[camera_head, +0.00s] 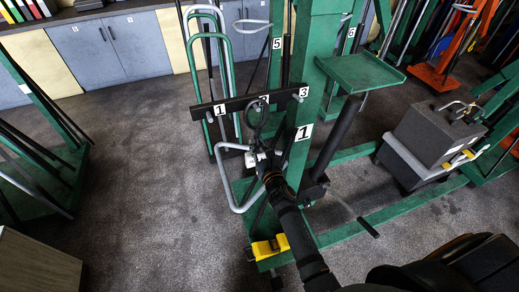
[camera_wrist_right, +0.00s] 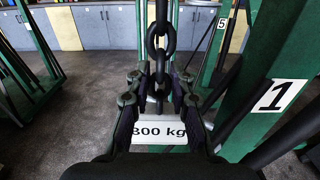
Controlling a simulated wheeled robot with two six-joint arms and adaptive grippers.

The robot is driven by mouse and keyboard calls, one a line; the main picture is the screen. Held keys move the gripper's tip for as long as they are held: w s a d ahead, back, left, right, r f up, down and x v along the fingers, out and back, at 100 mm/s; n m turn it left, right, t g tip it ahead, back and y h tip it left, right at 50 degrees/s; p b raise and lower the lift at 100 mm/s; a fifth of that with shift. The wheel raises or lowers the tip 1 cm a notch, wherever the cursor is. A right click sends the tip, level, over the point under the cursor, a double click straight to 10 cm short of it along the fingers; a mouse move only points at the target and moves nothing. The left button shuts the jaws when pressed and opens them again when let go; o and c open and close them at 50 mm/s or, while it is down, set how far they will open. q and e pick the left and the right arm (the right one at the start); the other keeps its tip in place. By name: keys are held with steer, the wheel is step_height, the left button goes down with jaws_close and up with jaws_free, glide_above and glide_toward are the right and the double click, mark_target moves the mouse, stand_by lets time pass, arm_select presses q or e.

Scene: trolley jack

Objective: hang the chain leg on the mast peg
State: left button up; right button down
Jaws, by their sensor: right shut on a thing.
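The mast (camera_head: 304,80) is a green upright post carrying a black crossbar (camera_head: 236,104) with short grey pegs and number labels 1 and 3; a middle label is partly covered. The chain leg's dark ring (camera_head: 256,113) shows in front of the middle of the bar; I cannot tell whether it is around a peg. My right gripper (camera_head: 262,156) is below the ring, shut on the chain leg. In the right wrist view, dark links (camera_wrist_right: 162,45) rise from between the fingers, and a white tag (camera_wrist_right: 158,132) reading "00 kg" is partly covered. My left gripper is not in view.
A green tray (camera_head: 360,70) and a dark slanted cylinder (camera_head: 336,136) are right of the mast. A grey bent bar (camera_head: 224,178) is left of my gripper. A yellow block (camera_head: 268,247) is at the base. A dark box (camera_head: 432,132) stands right. Floor at left is open.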

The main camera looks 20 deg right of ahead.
steer(key=shift+w, duration=0.6)
steer(key=shift+w+f+b, duration=0.5)
steer(key=shift+w+b, duration=0.05)
steer(key=shift+b, duration=0.25)
steer(key=c, duration=1.1)
jaws_free()
steer(key=shift+s, duration=0.1)
steer(key=shift+f, duration=0.2)
steer(key=s, duration=1.2)
steer(key=shift+d+r, duration=0.15)
steer(key=shift+r, duration=0.05)
